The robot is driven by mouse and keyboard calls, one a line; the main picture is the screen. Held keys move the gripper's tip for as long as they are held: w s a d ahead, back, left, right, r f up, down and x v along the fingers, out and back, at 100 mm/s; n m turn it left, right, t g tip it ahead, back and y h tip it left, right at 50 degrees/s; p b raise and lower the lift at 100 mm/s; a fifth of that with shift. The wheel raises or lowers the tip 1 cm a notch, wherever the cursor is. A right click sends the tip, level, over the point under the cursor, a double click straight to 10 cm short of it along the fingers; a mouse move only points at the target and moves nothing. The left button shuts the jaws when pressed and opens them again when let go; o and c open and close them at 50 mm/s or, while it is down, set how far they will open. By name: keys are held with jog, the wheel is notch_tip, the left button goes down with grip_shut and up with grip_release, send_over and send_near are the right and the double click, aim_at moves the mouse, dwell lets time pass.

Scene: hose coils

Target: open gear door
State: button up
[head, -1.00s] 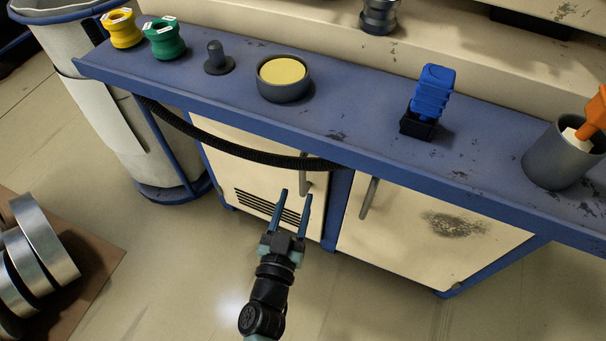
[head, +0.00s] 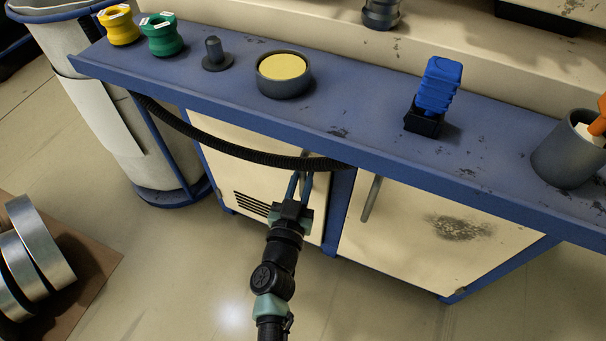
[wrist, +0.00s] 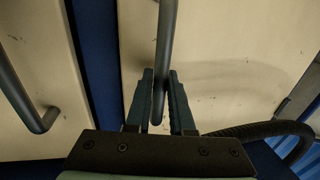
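Two cream cabinet doors sit under the blue counter. The left door (head: 222,150) has a slotted vent and a grey bar handle; it looks closed. The right door (head: 440,235) has a dark stain and its own handle (head: 370,199); it looks closed too. I see no label telling which is the gear door. My gripper (head: 299,178) is at the left door's handle. The right door's handle (wrist: 25,105) shows at the left there.
A black hose (head: 240,152) sags across the left door's top, just above my gripper. Yellow and green spools, a round tin (head: 284,75), a blue block on a stand and a grey cup stand on the counter (head: 365,135). Metal rings (head: 35,250) lie lower left. Floor before the doors is clear.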

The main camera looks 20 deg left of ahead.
grip_shut()
dwell(1.1)
